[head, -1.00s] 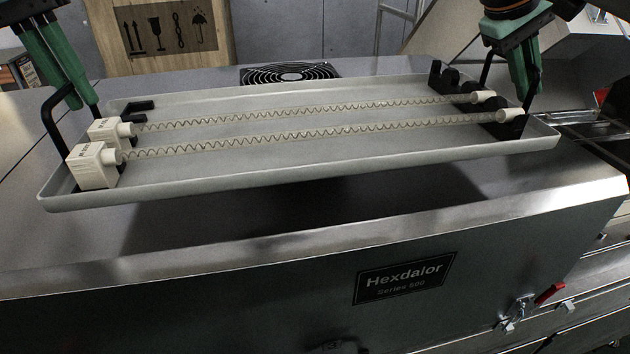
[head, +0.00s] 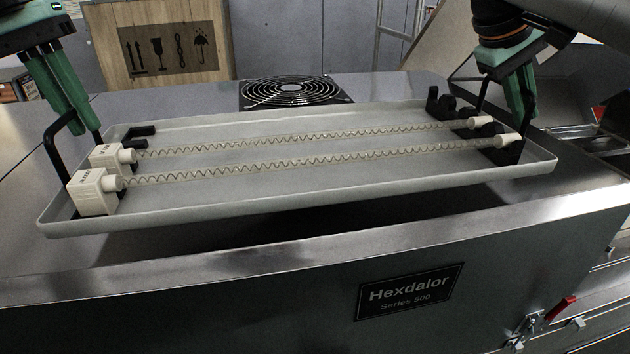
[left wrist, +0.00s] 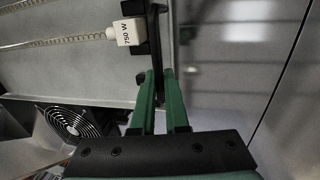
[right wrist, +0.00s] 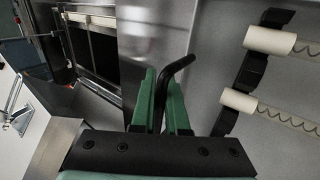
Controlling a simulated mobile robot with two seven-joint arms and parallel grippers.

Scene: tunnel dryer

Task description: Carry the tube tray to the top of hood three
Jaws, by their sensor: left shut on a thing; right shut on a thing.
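The tube tray (head: 330,200) is a long, shallow grey tray with black end handles. It holds two clear tubes with coils inside, the back tube (head: 300,139) and the front tube (head: 300,161), with white end blocks at left and black holders. My left gripper (head: 85,128) is shut on the left handle; it also shows in the left wrist view (left wrist: 165,100). My right gripper (head: 515,108) is shut on the right handle (right wrist: 182,68). The tray appears held just above the metal hood top (head: 330,240), with a dark shadow below; any contact is hidden.
The hood front bears a "Hexdalor Series 500" plate (head: 409,291) and a red-handled latch (head: 560,308). Behind the tray are a round black fan grille (head: 292,91) and a wooden crate (head: 165,45). Bare metal surface lies left of the tray.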

